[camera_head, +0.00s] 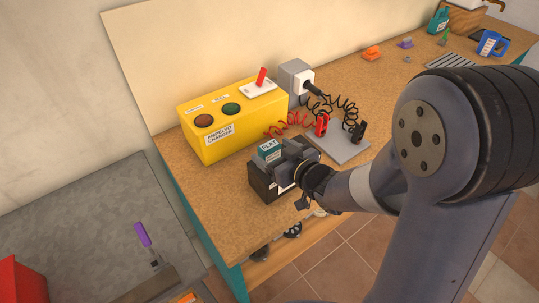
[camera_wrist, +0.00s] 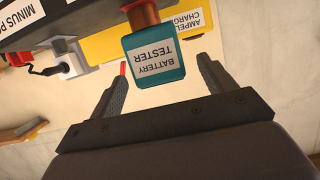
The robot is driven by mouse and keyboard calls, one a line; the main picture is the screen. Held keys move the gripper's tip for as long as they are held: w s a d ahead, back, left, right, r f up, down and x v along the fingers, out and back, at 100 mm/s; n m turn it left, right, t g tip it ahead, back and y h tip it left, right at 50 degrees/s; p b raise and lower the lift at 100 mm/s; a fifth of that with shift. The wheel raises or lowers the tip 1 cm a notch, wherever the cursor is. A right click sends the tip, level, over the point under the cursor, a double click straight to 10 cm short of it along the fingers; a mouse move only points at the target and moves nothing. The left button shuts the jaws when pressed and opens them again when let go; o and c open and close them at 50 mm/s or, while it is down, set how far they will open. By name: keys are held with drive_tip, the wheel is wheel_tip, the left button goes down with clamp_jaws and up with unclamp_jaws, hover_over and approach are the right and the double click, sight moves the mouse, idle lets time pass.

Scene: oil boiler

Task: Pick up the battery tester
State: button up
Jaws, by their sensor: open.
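The battery tester (camera_wrist: 155,60) is a small teal box with a white label reading BATTERY TESTER, upside down in the wrist view. Its teal face also shows in the head view (camera_head: 269,149), with a label that seems to read FLAT, at the top of a black box (camera_head: 262,183). My gripper (camera_wrist: 161,68) is open, with one finger on each side of the tester. Gaps show between the tester and both fingers. In the head view my gripper (camera_head: 297,160) is beside the tester and partly hides it and the black box.
A yellow charger (camera_head: 240,126) with red and green buttons stands just behind. Coiled red and black cables with clamps (camera_head: 322,124) lie to the right by a grey plate (camera_head: 345,148). A grey socket box (camera_head: 296,78) is at the wall. The bench's front edge is close.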

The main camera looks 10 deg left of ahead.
sight(265, 144)
drive_tip(key=shift+p+x, duration=0.6)
drive_tip(key=shift+x, duration=1.65)
drive_tip(key=shift+r, duration=0.15)
drive_tip(key=c, duration=1.2)
drive_tip(key=shift+w+r, duration=0.1)
drive_tip(key=shift+r, duration=0.05)
drive_tip(key=shift+c, duration=0.2)
